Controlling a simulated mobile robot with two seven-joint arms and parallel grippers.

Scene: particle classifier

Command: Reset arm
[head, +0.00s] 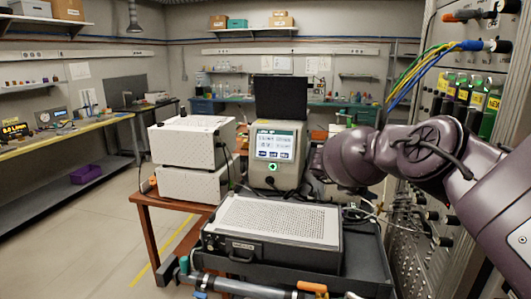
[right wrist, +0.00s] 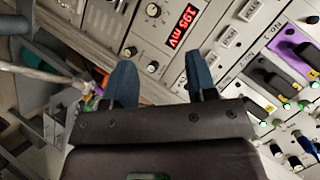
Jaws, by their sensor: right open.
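My right arm (head: 425,150) comes in from the right of the head view, bent in front of the rack. Its gripper is mostly hidden behind the arm there. In the right wrist view my right gripper (right wrist: 160,75) is open, with two blue fingers apart and nothing between them. The fingers point at a grey instrument panel (right wrist: 155,50) with knobs and a red lit display (right wrist: 182,25) reading about 195 mV. I cannot tell the exact gap to the panel. My left gripper is not in view.
An instrument rack (head: 455,25) with cables (head: 425,70) stands at the right, close to my arm. A perforated grey box (head: 270,225) lies in front. A device with a lit screen (head: 275,148) and white boxes (head: 190,140) stand behind it.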

